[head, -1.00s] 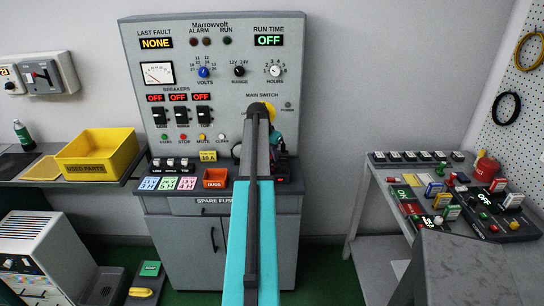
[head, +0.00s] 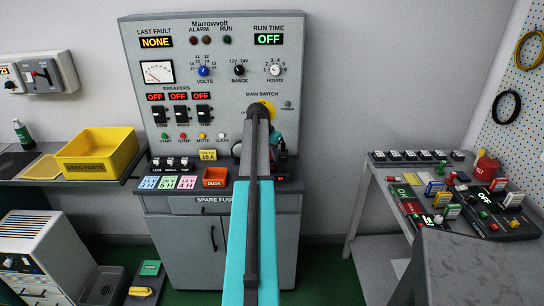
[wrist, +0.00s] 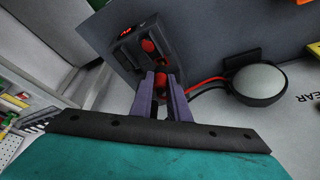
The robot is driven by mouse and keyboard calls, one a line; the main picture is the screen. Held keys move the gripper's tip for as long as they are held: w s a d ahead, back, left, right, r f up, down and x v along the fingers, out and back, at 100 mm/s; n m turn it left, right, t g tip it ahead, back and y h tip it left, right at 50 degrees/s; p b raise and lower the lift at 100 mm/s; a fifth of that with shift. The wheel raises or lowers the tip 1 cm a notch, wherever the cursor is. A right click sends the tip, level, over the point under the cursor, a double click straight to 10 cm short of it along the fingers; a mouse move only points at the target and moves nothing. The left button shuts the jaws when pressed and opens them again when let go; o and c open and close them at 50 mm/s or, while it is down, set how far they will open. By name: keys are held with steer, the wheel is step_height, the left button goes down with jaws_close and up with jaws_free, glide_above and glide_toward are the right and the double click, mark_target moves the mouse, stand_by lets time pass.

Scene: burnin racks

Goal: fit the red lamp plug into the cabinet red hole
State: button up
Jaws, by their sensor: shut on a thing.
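In the wrist view my gripper (wrist: 161,88) is shut on the red lamp plug (wrist: 160,74), which shows only in part between the purple fingers. A red cable (wrist: 208,84) runs from near the plug to a round grey lamp (wrist: 258,82). Just ahead of the fingertips is a dark panel (wrist: 128,55) with a red round spot (wrist: 148,46); I cannot tell whether it is the red hole. I cannot tell whether the plug touches the panel. In the head view my arm covers the gripper and plug in front of the cabinet (head: 215,110).
An orange duds bin (head: 215,178) and coloured cards (head: 168,182) stand on the cabinet's ledge, left of my arm. A yellow used-parts bin (head: 98,152) is on the left shelf. A side table (head: 385,180) with switches and plugs stands at right.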

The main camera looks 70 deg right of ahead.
steer(key=shift+r, duration=0.15)
steer(key=shift+r+p, duration=0.35)
steer(key=shift+r, duration=0.1)
steer(key=shift+r, duration=0.15)
stand_by(0.5)
steer(key=shift+f+b, duration=0.35)
steer(key=shift+f, duration=0.55)
stand_by(3.0)
steer(key=shift+r, duration=0.3)
steer(key=shift+r+p, duration=0.4)
steer(key=shift+r, duration=0.05)
steer(key=shift+r, duration=0.1)
stand_by(0.3)
